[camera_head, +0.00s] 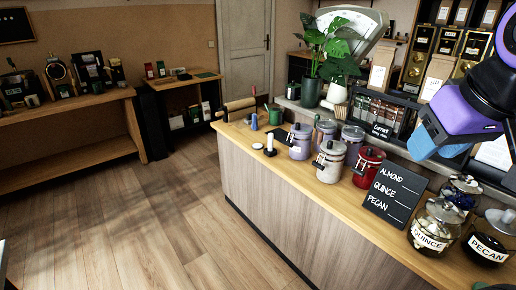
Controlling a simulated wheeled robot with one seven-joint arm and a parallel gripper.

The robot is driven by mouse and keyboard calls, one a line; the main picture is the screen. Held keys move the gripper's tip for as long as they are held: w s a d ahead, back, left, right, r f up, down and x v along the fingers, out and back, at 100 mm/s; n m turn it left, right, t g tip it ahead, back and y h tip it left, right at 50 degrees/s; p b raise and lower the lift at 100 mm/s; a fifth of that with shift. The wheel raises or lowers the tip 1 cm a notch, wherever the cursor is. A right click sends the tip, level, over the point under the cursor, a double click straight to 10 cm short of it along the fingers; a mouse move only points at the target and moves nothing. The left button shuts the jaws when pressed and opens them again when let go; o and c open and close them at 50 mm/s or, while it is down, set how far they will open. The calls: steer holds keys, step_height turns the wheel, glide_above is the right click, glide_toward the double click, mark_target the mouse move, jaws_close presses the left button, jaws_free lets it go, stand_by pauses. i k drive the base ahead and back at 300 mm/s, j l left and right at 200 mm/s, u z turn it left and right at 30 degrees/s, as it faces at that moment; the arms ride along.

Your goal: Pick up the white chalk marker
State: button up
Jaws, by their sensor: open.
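A small upright white cylinder (270,142) with a dark lower end stands near the front left edge of the wooden counter (330,207). It looks like the white chalk marker, but it is too small to be sure. A flat white disc (257,146) lies just left of it. My purple and blue arm (460,108) reaches in from the upper right, over the right part of the counter and well away from the white cylinder. My gripper's fingers do not show.
Lidded canisters (330,162) stand right of the white cylinder. A blue peg (254,122) and a rolling pin (239,105) are behind it. A black chalkboard (395,191) and labelled jars (436,228) fill the counter's right. The wood floor (135,220) at left is clear.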

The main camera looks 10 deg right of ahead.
mark_target(271, 137)
steer(key=i+j+z, duration=0.25)
steer(key=i+j, duration=1.65)
steer(key=i+l, duration=0.05)
steer(key=i, duration=0.05)
